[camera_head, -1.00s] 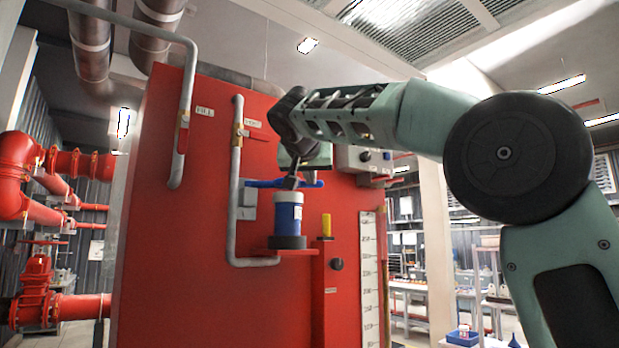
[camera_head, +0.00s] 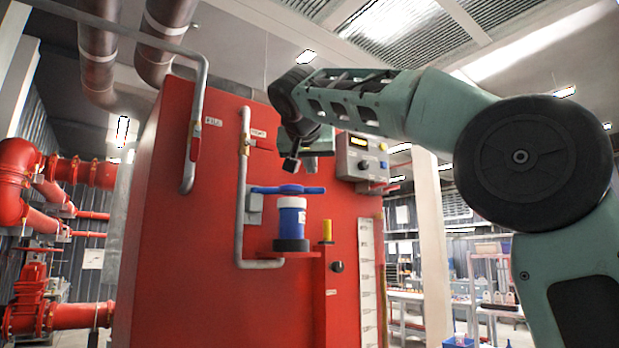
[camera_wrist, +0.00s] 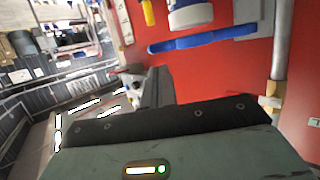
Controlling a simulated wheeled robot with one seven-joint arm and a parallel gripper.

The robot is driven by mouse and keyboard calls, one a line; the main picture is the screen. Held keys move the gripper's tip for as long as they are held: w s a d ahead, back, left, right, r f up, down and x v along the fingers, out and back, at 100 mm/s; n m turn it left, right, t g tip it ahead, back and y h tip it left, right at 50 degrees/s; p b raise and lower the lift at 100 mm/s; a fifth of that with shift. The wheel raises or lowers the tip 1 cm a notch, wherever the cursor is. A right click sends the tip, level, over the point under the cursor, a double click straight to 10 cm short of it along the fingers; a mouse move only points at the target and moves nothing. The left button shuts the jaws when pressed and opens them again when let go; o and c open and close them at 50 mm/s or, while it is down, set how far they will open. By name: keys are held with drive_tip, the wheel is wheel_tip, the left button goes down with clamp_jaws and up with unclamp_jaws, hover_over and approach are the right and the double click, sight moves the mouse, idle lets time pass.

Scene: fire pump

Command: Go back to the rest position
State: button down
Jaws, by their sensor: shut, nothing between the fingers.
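My gripper (camera_head: 291,166) is shut and empty. In the head view it hangs just above the blue handle (camera_head: 288,190), apart from it, in front of the red tank (camera_head: 215,240). The blue handle lies crosswise over the blue and white cylinder (camera_head: 291,225), which stands upright on a red ledge. In the wrist view the blue handle (camera_wrist: 190,44) runs across the upper part, beyond the dark gripper finger (camera_wrist: 155,92). The white part of the cylinder (camera_wrist: 190,14) shows at the top edge.
Grey pipes (camera_head: 242,190) with yellow valves run down the tank's front. A control box (camera_head: 362,157) sits right of my gripper, and a yellow cylinder (camera_head: 326,231) stands beside the ledge. Red piping (camera_head: 22,180) is at the left. Shelves and tables are at the right back.

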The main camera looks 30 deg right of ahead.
drive_tip(key=b+v, duration=0.1)
drive_tip(key=v, duration=0.5)
drive_tip(key=shift+s, duration=0.3)
drive_tip(key=shift+d+r, duration=0.1)
drive_tip(key=shift+r, duration=0.05)
